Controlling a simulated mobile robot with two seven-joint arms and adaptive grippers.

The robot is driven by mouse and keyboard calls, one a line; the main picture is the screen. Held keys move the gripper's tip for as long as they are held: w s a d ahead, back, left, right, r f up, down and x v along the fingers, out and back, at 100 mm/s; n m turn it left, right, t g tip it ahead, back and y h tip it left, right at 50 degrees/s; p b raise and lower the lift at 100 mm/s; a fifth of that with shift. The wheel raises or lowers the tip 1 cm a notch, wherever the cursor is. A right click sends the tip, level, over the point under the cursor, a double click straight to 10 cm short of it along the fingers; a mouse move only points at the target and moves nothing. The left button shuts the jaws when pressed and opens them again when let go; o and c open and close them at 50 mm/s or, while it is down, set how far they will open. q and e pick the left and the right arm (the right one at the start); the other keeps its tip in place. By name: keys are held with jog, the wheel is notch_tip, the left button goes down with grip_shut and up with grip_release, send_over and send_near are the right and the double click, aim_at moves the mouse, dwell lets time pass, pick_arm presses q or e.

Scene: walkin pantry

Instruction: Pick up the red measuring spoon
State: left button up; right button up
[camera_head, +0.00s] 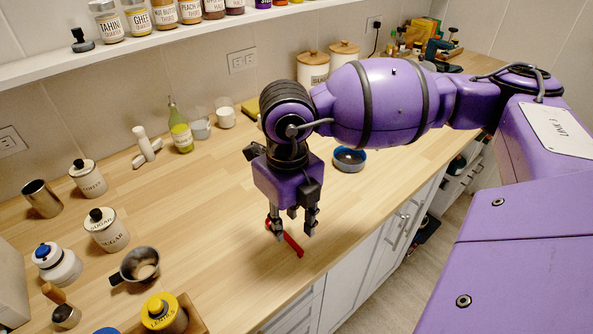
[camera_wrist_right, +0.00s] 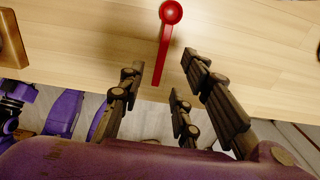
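The red measuring spoon (camera_head: 289,241) lies on the wooden counter near its front edge. In the right wrist view the spoon (camera_wrist_right: 164,45) has its round bowl at the top and its handle pointing down between my fingers. My right gripper (camera_head: 294,232) is above the spoon with its fingers pointing down at it. In the right wrist view the right gripper (camera_wrist_right: 163,75) has its fingers spread apart, and nothing is held. In the head view the fingers partly hide the spoon. My left gripper is not in view.
The counter (camera_head: 225,230) is clear around the spoon. A shelf of jars runs above.

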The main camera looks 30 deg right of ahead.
aim_at(289, 238)
notch_tip(289, 238, down, 4)
jog(key=shift+w+r, duration=0.1)
jog(key=shift+w, duration=0.05)
jog(key=shift+f, duration=0.3)
jog(key=c, duration=0.7)
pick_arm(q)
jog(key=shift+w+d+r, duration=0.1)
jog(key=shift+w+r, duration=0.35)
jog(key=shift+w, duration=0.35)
pick_arm(e)
grip_shut()
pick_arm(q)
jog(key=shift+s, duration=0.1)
